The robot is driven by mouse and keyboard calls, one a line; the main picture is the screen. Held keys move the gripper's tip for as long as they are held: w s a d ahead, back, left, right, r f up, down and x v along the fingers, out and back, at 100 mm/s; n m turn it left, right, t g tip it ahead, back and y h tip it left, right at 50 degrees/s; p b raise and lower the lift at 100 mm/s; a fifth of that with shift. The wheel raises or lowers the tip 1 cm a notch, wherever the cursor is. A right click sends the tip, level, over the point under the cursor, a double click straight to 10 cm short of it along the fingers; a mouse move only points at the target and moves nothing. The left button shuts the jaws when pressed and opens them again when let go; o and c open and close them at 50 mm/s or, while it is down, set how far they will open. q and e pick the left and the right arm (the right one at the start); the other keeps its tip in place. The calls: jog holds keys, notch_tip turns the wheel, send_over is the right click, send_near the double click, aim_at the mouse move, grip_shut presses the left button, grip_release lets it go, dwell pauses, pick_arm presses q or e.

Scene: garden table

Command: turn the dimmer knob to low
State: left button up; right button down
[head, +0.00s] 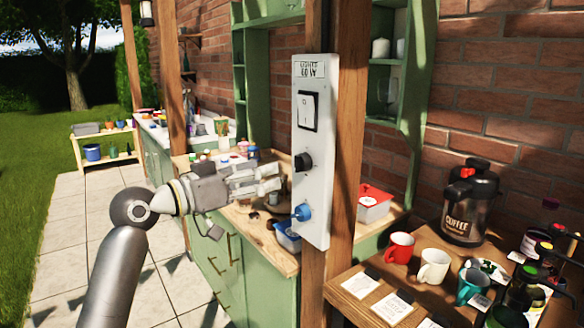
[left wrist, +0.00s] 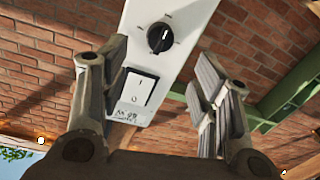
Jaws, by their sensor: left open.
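A white control panel (head: 313,235) is fixed to a wooden post. It carries a black round knob (head: 303,162) below a rocker switch (head: 307,110), and a blue knob (head: 302,212) lower down. In the left wrist view the panel appears turned over, and the black knob (left wrist: 160,37) shows a white pointer line and small tick marks around it. My left gripper (head: 278,178) is open and empty, just left of the panel near the black knob's height. In the left wrist view its fingers (left wrist: 163,60) stand apart, with the knob and switch between them. My right gripper is not in view.
A wooden table with mugs (head: 400,247), a coffee dispenser (head: 468,205) and cards stands right of the post. Behind my left gripper is a green cabinet counter (head: 262,238) with small items and a red-lidded box (head: 373,205). The paved path at left is clear.

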aim_at(296, 165)
pick_arm(q)
jog(key=p+x, duration=0.1)
jog(key=x, duration=0.6)
jog(key=shift+w+d, duration=0.2)
jog(key=shift+d, duration=0.1)
jog(key=shift+p+x, duration=0.35)
jog(key=shift+x, duration=0.5)
jog(key=shift+a, duration=0.1)
jog(key=c, duration=1)
jog(key=shift+c, duration=0.2)
